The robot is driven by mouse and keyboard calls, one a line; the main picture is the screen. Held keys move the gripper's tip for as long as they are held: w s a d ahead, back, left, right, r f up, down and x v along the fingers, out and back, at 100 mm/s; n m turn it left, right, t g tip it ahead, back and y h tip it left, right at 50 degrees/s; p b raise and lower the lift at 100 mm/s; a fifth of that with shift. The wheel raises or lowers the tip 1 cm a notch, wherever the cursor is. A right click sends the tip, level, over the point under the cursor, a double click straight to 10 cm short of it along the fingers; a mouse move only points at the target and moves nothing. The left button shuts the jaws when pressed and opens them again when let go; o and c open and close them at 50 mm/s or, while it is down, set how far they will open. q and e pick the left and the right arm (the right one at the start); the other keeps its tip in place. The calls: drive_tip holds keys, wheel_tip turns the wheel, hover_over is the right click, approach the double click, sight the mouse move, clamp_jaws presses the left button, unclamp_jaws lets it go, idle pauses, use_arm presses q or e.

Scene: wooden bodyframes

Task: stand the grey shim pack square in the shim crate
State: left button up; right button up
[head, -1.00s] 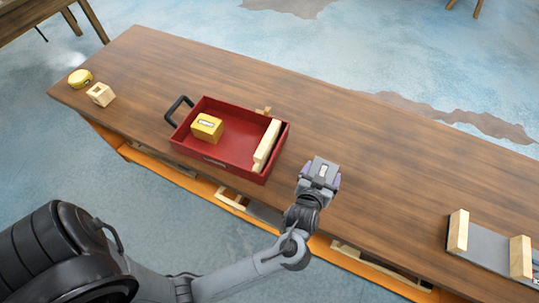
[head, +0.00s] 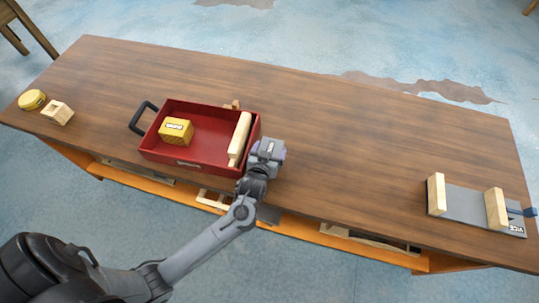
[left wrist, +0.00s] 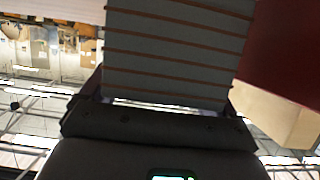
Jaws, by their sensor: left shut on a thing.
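My left gripper (head: 268,152) is at the right side of the red crate (head: 190,164) in the head view, close against its right wall. It is shut on the grey shim pack, a grey block with thin brown stripes, which fills the upper middle of the left wrist view (left wrist: 178,55). In the head view the pack is mostly hidden by the gripper. The crate's dark red wall also shows at the upper right of the left wrist view (left wrist: 290,50). I cannot tell whether pack and crate touch. My right gripper is not in view.
Inside the crate are a yellow box (head: 176,131) at the left and a pale wooden bar (head: 239,138) along the right wall. A black handle (head: 143,117) sticks out left. A grey vice (head: 468,205) stands far right. The table between is clear.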

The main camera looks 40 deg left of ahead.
use_arm(q)
drive_tip(key=shift+f, duration=1.5)
drive_tip(key=shift+f, duration=0.1)
drive_tip(key=o, duration=1)
drive_tip(key=shift+f, duration=0.1)
